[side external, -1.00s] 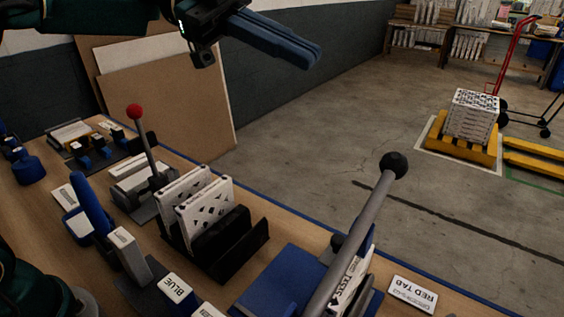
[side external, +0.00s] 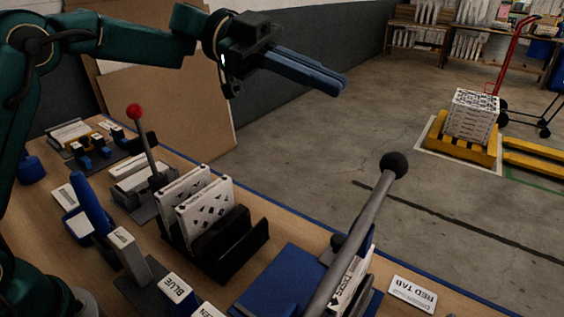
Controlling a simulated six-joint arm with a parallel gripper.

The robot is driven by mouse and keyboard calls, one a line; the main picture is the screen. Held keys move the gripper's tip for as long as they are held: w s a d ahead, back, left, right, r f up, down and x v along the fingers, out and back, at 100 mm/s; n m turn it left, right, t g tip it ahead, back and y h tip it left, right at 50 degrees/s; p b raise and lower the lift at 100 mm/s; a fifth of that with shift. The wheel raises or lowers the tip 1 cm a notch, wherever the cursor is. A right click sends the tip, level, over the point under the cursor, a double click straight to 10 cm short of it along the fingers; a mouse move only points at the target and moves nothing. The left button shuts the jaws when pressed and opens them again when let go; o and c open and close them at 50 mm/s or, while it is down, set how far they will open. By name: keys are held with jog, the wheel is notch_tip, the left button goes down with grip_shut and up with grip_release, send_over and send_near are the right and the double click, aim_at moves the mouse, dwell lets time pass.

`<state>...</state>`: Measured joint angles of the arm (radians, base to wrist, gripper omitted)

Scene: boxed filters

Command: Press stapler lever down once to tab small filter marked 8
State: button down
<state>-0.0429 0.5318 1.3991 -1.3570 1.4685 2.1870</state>
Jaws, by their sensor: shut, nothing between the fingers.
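My gripper (side external: 338,86) is in the air above the far edge of the bench. Its long blue fingers are shut together with nothing between them. A long grey lever with a black ball knob (side external: 394,165) rises from a blue-based press (side external: 275,285) at the front right. The lever is tilted up, and my gripper is apart from it, up and to the left. A white printed filter (side external: 351,283) sits under the lever, partly hidden by it. Its mark is not readable. A "RED TAB" label (side external: 413,293) lies right of the press.
Two white filters (side external: 205,205) stand in a black rack (side external: 240,245) mid-bench. A smaller red-knobbed lever (side external: 135,111) stands left of them. Blue-labelled blocks (side external: 175,288) sit at the front. A yellow pallet truck (side external: 462,148) stands on the floor beyond.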

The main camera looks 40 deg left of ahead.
jog(key=w+d+f, duration=0.1)
jog(key=d+f, duration=0.4)
jog(key=d, duration=0.2)
jog(key=shift+w+d+f, duration=0.15)
jog(key=shift+w+f, duration=0.1)
jog(key=shift+f, duration=0.1)
